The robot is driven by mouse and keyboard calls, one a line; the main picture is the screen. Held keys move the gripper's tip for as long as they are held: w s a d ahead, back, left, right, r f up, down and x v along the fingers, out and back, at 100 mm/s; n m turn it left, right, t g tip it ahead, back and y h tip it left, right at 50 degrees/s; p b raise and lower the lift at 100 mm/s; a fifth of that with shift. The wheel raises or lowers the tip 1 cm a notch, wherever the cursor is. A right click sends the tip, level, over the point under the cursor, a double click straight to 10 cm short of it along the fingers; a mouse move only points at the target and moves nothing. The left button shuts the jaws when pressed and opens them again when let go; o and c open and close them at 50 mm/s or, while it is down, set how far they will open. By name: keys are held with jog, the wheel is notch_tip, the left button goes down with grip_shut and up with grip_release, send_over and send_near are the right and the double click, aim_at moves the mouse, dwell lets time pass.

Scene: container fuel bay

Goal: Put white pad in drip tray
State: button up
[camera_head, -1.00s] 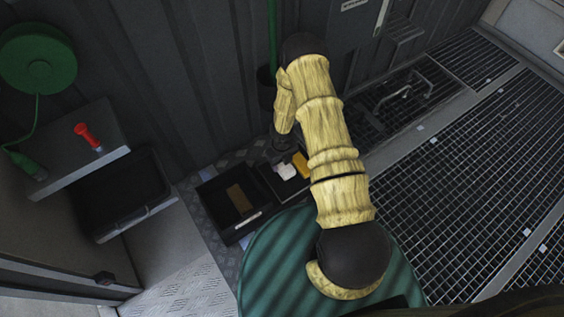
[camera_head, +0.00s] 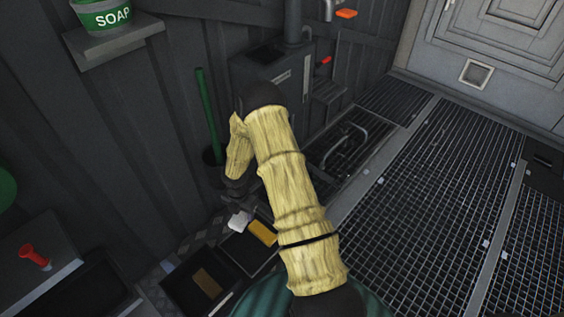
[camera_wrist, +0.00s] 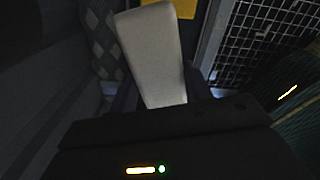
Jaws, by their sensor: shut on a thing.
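The white pad (camera_head: 239,220) is in my gripper (camera_head: 236,199), just above the dark trays near the wall. It also shows in the wrist view (camera_wrist: 153,52), sticking out from between the jaws, which are mostly dark and hard to see. Two black trays lie side by side on the floor. The left tray (camera_head: 168,285) has a brown piece (camera_head: 207,283) in it. I cannot tell from the pictures which is the drip tray.
A green-handled tool (camera_head: 207,115) stands in a dark bucket by the wall. A shelf with a red item (camera_head: 35,256) is at left. Grating (camera_head: 425,200) covers the right floor.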

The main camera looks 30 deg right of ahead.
notch_tip(320, 180, up, 11)
jog(key=m+p, duration=0.2)
jog(key=m, duration=1.1)
notch_tip(320, 180, up, 9)
jog(key=m+p, duration=0.2)
jog(key=m, duration=1)
send_over(236, 216)
jog(key=shift+f, duration=0.1)
